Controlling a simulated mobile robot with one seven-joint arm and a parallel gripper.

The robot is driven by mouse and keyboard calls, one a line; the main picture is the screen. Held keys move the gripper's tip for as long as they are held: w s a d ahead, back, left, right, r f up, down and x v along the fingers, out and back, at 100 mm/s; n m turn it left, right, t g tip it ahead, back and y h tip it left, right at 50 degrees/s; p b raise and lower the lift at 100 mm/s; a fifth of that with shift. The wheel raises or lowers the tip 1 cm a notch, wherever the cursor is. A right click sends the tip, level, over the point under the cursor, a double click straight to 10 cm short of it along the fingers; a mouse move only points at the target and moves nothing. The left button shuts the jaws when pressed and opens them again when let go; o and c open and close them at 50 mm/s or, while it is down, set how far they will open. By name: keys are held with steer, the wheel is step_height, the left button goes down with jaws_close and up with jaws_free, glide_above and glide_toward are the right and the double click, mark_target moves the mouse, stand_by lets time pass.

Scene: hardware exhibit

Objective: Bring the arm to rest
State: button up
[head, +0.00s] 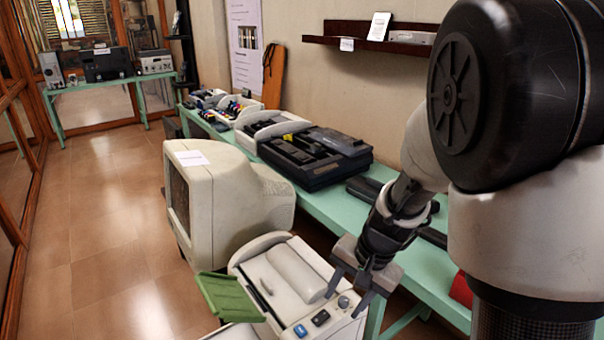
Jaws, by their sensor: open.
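My gripper (350,297) is at the lower middle of the head view, at the end of my arm, pointing down. Its two fingers are spread apart with nothing seen between them. It is over the right side of a white printer-like machine (287,290) with a green tray on its left. I cannot tell whether the fingertips touch the machine. My arm's large black and grey links fill the right side of the view and hide part of the bench and wall.
A beige monitor (212,195) stands left of the bench. A green bench (335,208) along the wall bears a black device (315,155) and several machines. A wall shelf (345,40) is above. Open tiled floor (105,220) lies left. Another green table (105,88) stands at the back.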

steer(key=s+d+r+n+t+h+p, duration=0.1)
steer(key=s+r+n, duration=0.1)
steer(key=s+r, duration=0.3)
steer(key=s+d+r+n+t+p, duration=0.1)
steer(key=s+r, duration=0.4)
steer(key=r, duration=0.6)
steer(key=s+d+r+n+t+h+p, duration=0.1)
steer(key=s+d+r+n+t+p, duration=0.1)
steer(key=r, duration=0.7)
steer(key=s+n+p, duration=0.1)
steer(key=s+n, duration=0.1)
steer(key=s, duration=0.1)
steer(key=shift+d+h, duration=0.3)
steer(key=shift+r, duration=0.1)
